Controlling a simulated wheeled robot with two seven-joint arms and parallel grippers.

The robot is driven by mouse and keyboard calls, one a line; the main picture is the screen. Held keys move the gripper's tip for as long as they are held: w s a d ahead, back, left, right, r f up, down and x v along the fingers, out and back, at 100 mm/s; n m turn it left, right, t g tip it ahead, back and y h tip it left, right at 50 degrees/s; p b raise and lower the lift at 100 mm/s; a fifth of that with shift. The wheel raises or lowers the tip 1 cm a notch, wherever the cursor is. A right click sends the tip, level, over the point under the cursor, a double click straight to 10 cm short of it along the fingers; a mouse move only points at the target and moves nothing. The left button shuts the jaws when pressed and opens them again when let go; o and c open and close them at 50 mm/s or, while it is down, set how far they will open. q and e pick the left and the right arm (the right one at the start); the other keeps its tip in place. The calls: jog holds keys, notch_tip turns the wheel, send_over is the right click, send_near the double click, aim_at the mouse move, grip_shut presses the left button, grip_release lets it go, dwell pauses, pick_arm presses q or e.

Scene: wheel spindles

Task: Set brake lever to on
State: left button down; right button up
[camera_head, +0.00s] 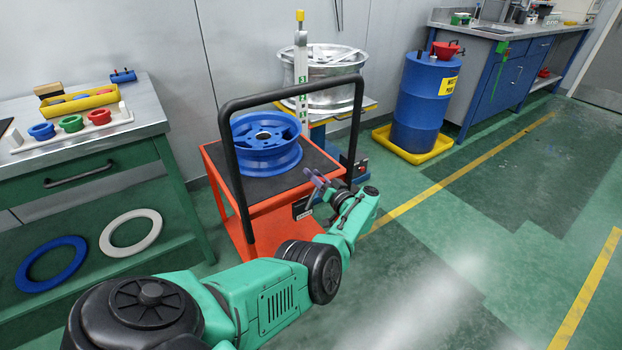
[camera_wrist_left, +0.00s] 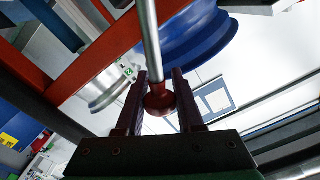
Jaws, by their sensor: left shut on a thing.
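The brake lever (camera_wrist_left: 151,45) shows in the left wrist view as a grey metal rod ending in a dark red knob (camera_wrist_left: 160,99). My left gripper (camera_wrist_left: 160,76) has its two dark fingers on either side of the knob end and is shut on it. In the head view my left gripper (camera_head: 318,185) is at the right side of the orange cart (camera_head: 250,229), beside a small labelled plate (camera_head: 303,208). The lever cannot be made out clearly there, so its on or off position cannot be read. My right gripper is not in view.
A blue wheel rim (camera_head: 266,146) lies on the cart, behind its black handle (camera_head: 238,165). A silver wheel (camera_head: 322,72) stands behind. A green bench (camera_head: 100,160) is at left. A blue drum (camera_head: 424,100) stands in a yellow tray (camera_head: 412,152). The floor at right is clear.

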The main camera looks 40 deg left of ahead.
pick_arm(q)
jog(key=shift+d+f, duration=0.35)
jog(key=shift+f, duration=0.25)
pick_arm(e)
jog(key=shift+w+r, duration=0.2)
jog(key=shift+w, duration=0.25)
pick_arm(q)
jog(key=c, duration=0.6)
grip_release()
jog(key=shift+o, duration=0.3)
jog(key=shift+r, duration=0.3)
jog(key=p+v, duration=0.4)
jog(key=v, duration=1)
jog(key=shift+d+p, duration=0.3)
jog(key=shift+p, duration=0.05)
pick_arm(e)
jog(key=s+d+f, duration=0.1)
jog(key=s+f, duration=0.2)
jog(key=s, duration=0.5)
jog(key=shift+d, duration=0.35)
